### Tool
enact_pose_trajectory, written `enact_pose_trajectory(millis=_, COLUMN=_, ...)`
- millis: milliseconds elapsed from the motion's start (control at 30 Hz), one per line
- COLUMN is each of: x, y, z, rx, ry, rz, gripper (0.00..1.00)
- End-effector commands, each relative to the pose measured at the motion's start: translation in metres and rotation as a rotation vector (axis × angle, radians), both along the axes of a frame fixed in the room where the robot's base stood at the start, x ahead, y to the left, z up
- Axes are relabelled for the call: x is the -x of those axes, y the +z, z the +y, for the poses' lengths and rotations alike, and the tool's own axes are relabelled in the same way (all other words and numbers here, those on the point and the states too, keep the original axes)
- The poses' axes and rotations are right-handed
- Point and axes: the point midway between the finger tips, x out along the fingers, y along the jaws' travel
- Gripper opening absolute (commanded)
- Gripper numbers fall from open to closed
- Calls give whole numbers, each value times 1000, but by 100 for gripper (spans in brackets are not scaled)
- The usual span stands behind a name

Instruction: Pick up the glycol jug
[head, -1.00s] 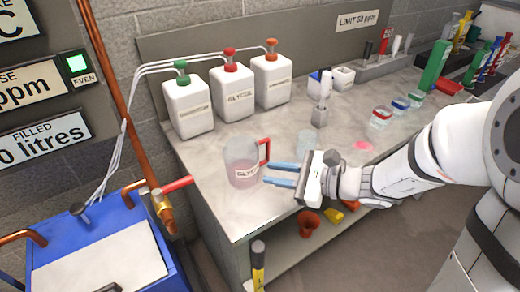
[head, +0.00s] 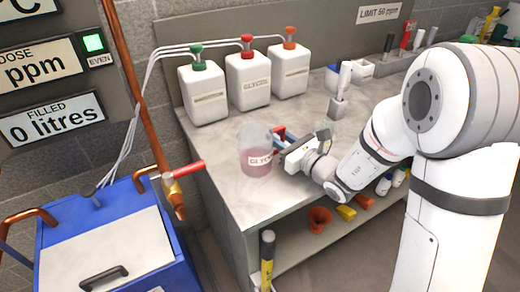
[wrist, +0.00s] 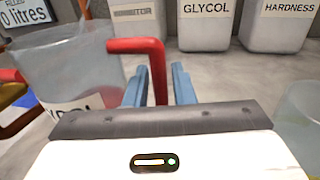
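The glycol jug (head: 256,155) is a clear jug with pink liquid, a label and a red handle. It stands upright on the grey bench top. In the wrist view the jug (wrist: 75,65) is at the left, its red handle (wrist: 140,45) reaching right. My gripper (head: 285,138) is at the jug's right side. In the wrist view its two blue fingers (wrist: 159,85) stand apart, one on each side of the handle's upright part, with gaps visible. The fingertips are partly hidden behind the handle in the head view.
White dosing containers with green, red (head: 247,78) and orange caps stand behind the jug; the middle one reads GLYCOL. A clear beaker (wrist: 300,110) is close on my gripper's right. A copper pipe with a red-handled valve (head: 185,170) is left of the bench (head: 220,185).

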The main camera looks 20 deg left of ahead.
Motion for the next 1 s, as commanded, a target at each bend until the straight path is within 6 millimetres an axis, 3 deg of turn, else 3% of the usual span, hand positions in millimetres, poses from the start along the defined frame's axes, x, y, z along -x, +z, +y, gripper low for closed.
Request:
enact_pose_trajectory(millis=300, x=-4, y=0, z=6, rx=0, ry=-1, rz=0, gripper=23)
enact_pose_trajectory(millis=600, x=-4, y=0, z=6, rx=0, ry=-2, rz=0, gripper=0)
enact_pose_trajectory(millis=1000, x=-4, y=0, z=5, rx=-1, ry=-2, rz=0, gripper=0)
